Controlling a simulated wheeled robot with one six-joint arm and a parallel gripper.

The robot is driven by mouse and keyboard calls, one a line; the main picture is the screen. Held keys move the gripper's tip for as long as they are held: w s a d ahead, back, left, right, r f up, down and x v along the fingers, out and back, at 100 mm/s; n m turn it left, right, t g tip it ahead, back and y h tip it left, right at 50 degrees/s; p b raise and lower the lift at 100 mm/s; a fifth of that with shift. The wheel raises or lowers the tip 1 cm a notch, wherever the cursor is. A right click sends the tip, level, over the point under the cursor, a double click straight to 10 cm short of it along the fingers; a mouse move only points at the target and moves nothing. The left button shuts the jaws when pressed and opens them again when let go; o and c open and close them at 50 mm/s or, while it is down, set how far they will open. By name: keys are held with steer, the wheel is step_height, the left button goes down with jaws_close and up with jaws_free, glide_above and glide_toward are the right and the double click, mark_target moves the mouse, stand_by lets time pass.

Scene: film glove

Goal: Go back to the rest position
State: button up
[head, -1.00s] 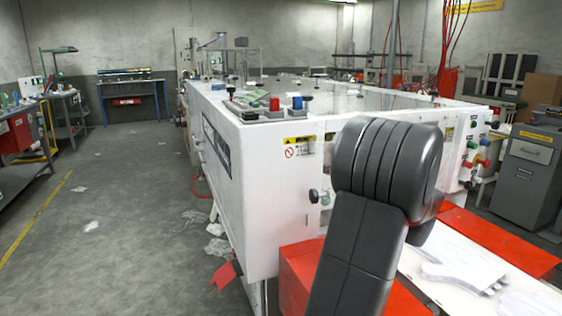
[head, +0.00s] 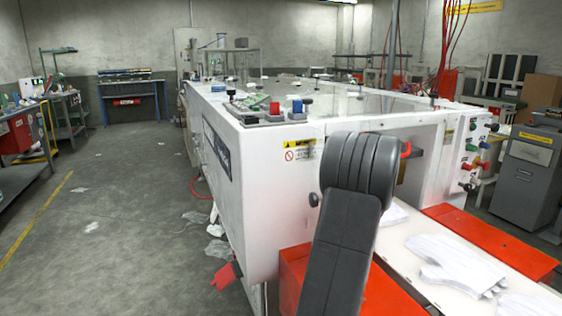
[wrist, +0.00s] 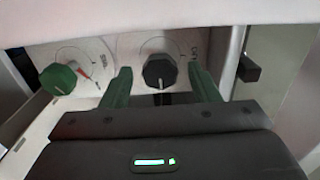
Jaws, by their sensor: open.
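My gripper (wrist: 160,70) shows in the wrist view as two green fingers, spread apart with nothing held between them. A black knob (wrist: 160,71) with a white pointer line on a white panel appears between the fingertips. I cannot tell how far the fingers are from it. A green knob (wrist: 59,79) with a dial scale is to the left of the fingers. In the head view my arm stands in front of the white machine (head: 260,165), and my gripper is not visible there.
Red surfaces (head: 490,240) flank a white table (head: 400,240) with white glove shapes (head: 445,260) at the machine's front. Red and blue buttons (head: 297,105) sit on its top corner. Grey cabinet (head: 530,165) stands right. The floor (head: 120,215) on the left is mostly open, with scraps.

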steer(key=n+p, duration=0.8)
steer(key=p, duration=0.1)
steer(key=n+p, duration=0.4)
steer(key=p, duration=0.1)
steer(key=shift+r+n, duration=0.35)
steer(key=shift+n, duration=0.05)
steer(key=n+p, duration=0.1)
steer(key=p, duration=0.2)
steer(key=shift+f+n+p, duration=0.15)
steer(key=shift+n+p, duration=0.35)
steer(key=shift+p, duration=0.55)
steer(key=shift+s+f, duration=0.1)
steer(key=shift+f, duration=0.1)
